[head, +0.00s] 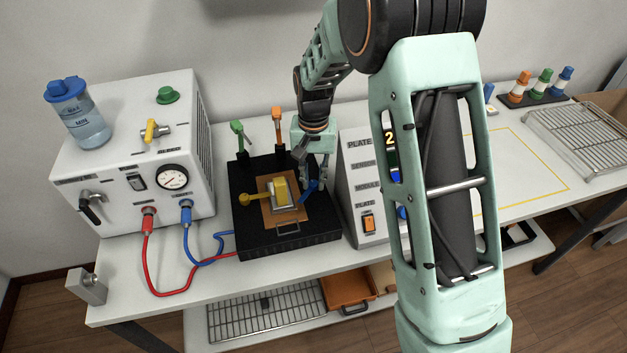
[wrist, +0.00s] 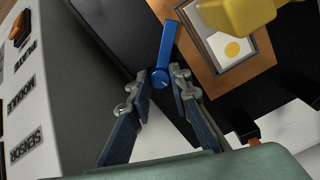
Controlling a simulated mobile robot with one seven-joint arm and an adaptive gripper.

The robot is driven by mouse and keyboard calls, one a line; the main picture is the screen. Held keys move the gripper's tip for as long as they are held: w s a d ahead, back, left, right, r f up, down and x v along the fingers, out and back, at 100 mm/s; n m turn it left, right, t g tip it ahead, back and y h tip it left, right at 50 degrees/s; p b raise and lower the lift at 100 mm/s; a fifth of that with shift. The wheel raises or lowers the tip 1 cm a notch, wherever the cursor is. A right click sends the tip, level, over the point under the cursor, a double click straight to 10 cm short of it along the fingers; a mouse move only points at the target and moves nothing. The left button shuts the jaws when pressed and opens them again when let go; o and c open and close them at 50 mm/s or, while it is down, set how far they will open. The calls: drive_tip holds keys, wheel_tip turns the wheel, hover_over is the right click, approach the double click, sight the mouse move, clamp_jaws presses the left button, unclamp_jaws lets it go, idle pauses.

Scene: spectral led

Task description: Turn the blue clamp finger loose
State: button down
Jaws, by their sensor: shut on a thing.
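The blue clamp finger (head: 313,186) stands on the right side of the black base block (head: 287,240) in the head view. In the wrist view the blue clamp finger (wrist: 166,50) is a flat bar with a round hub, its bar pointing toward the orange-brown plate (wrist: 207,43). My gripper (head: 317,181) reaches down from above. In the wrist view its fingertips (wrist: 160,78) are closed around the hub end. A yellow clamp finger (head: 250,199) lies at the left of the plate. A yellow block (head: 281,191) sits at the plate's middle.
Green (head: 238,129) and orange (head: 277,121) levers stand at the block's back. A white box with a gauge (head: 172,177) and red and blue hoses is at left. The plate-labelled module (head: 364,180) stands close on the right. My arm hides part of the bench.

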sight(313, 182)
drive_tip(key=n, duration=0.3)
drive_tip(key=shift+n, duration=0.3)
drive_tip(key=shift+n+b, duration=0.35)
drive_tip(key=shift+n, duration=1.45)
drive_tip(key=c, duration=1.8)
unclamp_jaws()
drive_tip(key=shift+o, duration=0.2)
wheel_tip(313, 182, up, 12)
